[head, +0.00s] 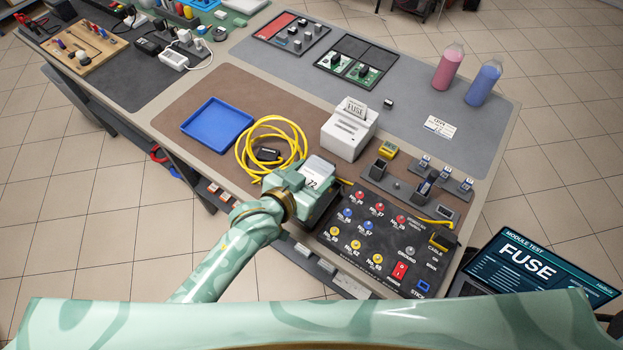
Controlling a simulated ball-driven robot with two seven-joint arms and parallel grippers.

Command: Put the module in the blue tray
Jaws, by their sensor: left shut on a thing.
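The blue tray (217,125) lies empty on the brown mat, left of the yellow cable coil. My left gripper (322,206) is over the mat's front edge, beside the left side of the black test panel (385,240) and right of the tray. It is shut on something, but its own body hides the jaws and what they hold. I cannot tell which thing is the module. A small black block (267,154) lies inside the coil. My right gripper is not in view.
The yellow cable (243,158) lies coiled between the tray and my left gripper. A white label printer (349,131) stands behind the gripper, with a FUSE label. A laptop screen (535,265) at the right reads FUSE. Two bottles (448,68) stand at the back right.

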